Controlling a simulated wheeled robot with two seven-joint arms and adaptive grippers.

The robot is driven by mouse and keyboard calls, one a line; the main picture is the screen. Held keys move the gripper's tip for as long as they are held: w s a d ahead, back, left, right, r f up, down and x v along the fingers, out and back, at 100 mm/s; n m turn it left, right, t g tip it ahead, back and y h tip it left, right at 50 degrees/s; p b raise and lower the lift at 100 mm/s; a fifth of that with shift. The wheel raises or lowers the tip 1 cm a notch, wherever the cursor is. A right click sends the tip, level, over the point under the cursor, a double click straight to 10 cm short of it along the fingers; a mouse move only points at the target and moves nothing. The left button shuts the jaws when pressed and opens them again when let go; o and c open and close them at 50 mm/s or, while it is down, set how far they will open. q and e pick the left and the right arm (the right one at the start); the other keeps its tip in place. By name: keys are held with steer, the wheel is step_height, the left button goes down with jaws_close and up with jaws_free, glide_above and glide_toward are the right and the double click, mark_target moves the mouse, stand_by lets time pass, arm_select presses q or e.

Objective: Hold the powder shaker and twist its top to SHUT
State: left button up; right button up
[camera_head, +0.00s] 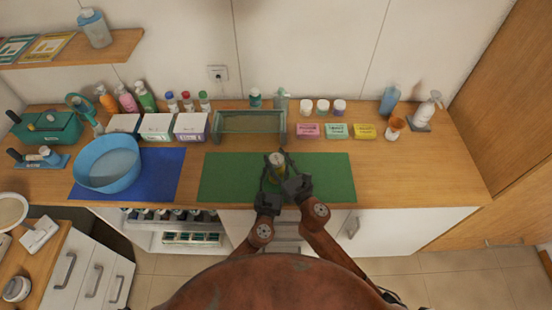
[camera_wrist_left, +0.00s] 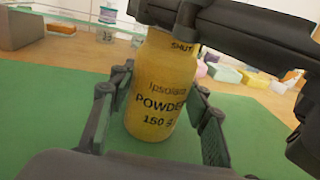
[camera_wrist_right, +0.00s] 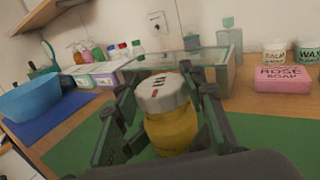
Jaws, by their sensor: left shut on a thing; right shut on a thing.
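The powder shaker (camera_head: 277,158) stands upright on the green mat (camera_head: 335,178). Its yellow body (camera_wrist_left: 155,100) reads "POWDER 150 g" in the left wrist view, with "SHUT" printed high near the neck. Its grey top (camera_wrist_right: 163,95) carries dark marks and a red mark in the right wrist view; I cannot tell its exact alignment with the word. My left gripper (camera_wrist_left: 163,92) is shut on the body, one finger on each side. My right gripper (camera_wrist_right: 168,98) is shut on the top and hides part of it in the left wrist view.
A glass-fronted box (camera_head: 250,124) stands behind the mat. Soap boxes (camera_head: 307,130) are at its right; a blue basin (camera_head: 108,163) stands on a blue mat (camera_head: 165,180) at the left. The green mat is clear on both sides of the shaker.

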steer(key=shift+f+m+t+h, duration=0.1)
steer(key=shift+m+t+h, duration=0.3)
steer(key=shift+m+h, duration=0.3)
steer(key=shift+d+h, duration=0.1)
steer(key=shift+h, duration=0.3)
steer(key=o, duration=1.2)
steer(key=v, duration=1.2)
steer(key=shift+f, duration=0.1)
